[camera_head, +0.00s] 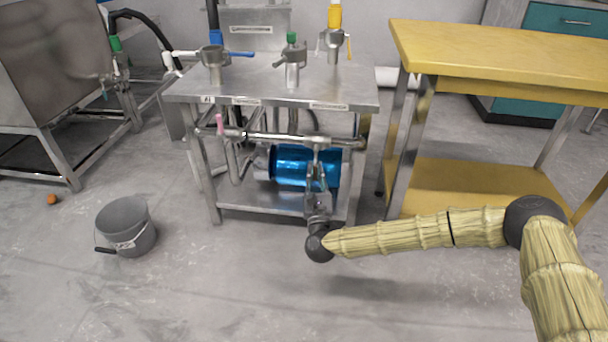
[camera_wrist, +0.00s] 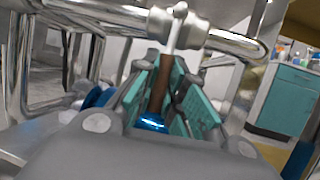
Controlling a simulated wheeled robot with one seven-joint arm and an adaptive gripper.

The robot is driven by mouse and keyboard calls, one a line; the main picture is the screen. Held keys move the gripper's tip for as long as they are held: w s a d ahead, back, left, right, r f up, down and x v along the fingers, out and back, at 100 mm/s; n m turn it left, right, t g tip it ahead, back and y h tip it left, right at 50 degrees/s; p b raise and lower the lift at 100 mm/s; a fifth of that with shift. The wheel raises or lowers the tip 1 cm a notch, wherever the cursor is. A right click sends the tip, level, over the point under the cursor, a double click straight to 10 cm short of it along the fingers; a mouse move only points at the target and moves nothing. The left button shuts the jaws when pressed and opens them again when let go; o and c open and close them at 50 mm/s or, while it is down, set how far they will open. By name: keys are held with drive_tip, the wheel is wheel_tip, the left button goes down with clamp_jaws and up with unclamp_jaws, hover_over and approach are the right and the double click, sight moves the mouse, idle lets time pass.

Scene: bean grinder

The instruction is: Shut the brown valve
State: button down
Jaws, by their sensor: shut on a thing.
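The brown valve handle (camera_wrist: 159,85) shows in the wrist view as a narrow brown lever. It hangs down from a metal valve fitting (camera_wrist: 180,27) on a horizontal steel pipe. My gripper (camera_wrist: 166,82), with its teal-padded fingers, is shut on this lever, one finger on each side. In the head view my gripper (camera_head: 317,168) reaches up to the pipe (camera_head: 285,139) at the front of the steel cart. The brown lever cannot be made out there, as my gripper covers it.
A blue cylinder (camera_head: 290,166) lies on the cart's lower shelf, just behind my gripper. A pink-handled valve (camera_head: 220,123) is at the pipe's left end. A yellow table (camera_head: 500,60) stands right.

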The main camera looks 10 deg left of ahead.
idle(0.4)
drive_tip(key=c, duration=1.5)
unclamp_jaws()
drive_tip(key=shift+o, duration=0.2)
drive_tip(key=v, duration=1.2)
drive_tip(key=shift+a, duration=0.15)
